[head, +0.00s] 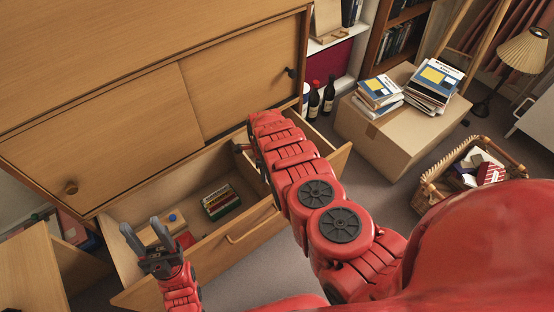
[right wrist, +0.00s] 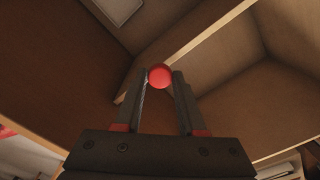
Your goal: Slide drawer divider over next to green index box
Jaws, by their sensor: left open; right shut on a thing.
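The drawer divider (right wrist: 208,42) is a thin pale wooden panel crossing the drawer in the right wrist view. A red round knob (right wrist: 160,76) sits at its near end. My right gripper (right wrist: 163,74) is shut on this knob. In the head view my right arm reaches into the drawer and hides most of the divider. The green index box (head: 220,201), with coloured cards, stands in the drawer to the left of my right arm, apart from it. My left gripper (head: 140,226) is open and empty over the drawer's left end.
The open drawer (head: 240,257) also holds a red item (head: 186,240) and a small blue item (head: 172,217) at its left. A cabinet with sliding doors (head: 110,130) rises behind. A cardboard box (head: 390,140) with books and a basket (head: 430,195) stand right.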

